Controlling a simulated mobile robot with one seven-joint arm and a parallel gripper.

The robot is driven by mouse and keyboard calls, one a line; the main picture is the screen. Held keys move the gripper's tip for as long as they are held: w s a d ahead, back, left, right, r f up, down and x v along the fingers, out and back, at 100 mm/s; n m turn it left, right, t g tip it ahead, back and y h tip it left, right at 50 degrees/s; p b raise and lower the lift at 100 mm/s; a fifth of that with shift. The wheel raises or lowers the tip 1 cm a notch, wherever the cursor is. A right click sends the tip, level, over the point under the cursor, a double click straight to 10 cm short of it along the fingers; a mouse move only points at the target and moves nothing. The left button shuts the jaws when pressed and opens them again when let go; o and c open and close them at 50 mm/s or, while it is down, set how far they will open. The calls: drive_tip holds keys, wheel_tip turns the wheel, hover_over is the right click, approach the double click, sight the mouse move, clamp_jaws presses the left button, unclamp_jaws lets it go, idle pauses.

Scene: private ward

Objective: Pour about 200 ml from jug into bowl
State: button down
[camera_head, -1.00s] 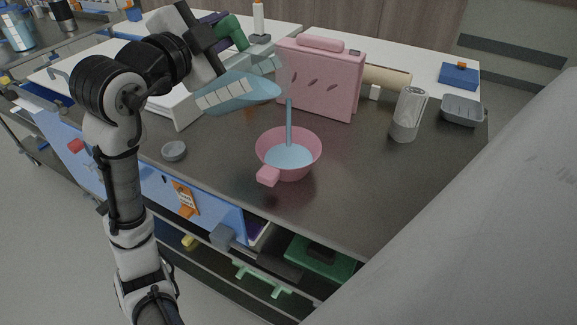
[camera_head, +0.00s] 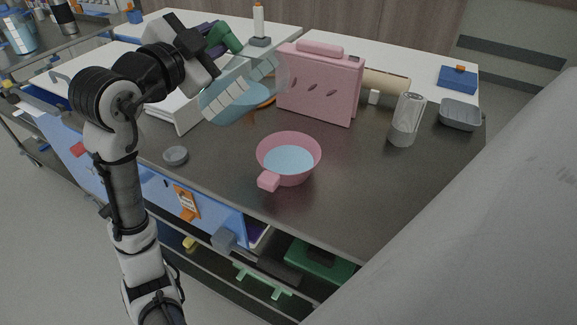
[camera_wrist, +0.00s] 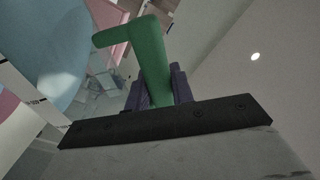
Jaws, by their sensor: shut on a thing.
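The jug (camera_head: 238,92) is clear with pale blue liquid and white marks. It hangs tilted above the counter, up and left of the bowl, and also fills the upper left of the wrist view (camera_wrist: 45,40). My gripper (camera_head: 222,38) is shut on the jug's green handle (camera_wrist: 150,60), its purple fingers on both sides of it. The pink bowl (camera_head: 290,177) with a stub handle stands upright on the counter and holds pale blue liquid. No stream shows between jug and bowl.
A pink case (camera_head: 320,85) stands behind the bowl. The dark counter (camera_head: 350,190) is clear right of the bowl.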

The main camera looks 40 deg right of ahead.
drive_tip(key=shift+w+a+r+n, duration=0.15)
drive_tip(key=shift+w+n, duration=0.1)
drive_tip(key=shift+n, duration=0.15)
drive_tip(key=f+n, duration=0.1)
drive_tip(key=n, duration=0.1)
drive_tip(key=f+n+p, duration=0.1)
drive_tip(key=f+n, duration=0.1)
drive_tip(key=n, duration=0.1)
drive_tip(key=shift+w+a+p, duration=0.1)
drive_tip(key=shift+w+p, duration=0.2)
drive_tip(key=shift+w, duration=0.1)
drive_tip(key=shift+s+f+n, duration=0.15)
drive_tip(key=shift+f+n, duration=0.6)
drive_tip(key=shift+f, duration=0.1)
drive_tip(key=shift+s+f+n, duration=0.15)
drive_tip(key=shift+f+n, duration=0.6)
drive_tip(key=shift+f, duration=0.05)
drive_tip(key=shift+r, duration=0.15)
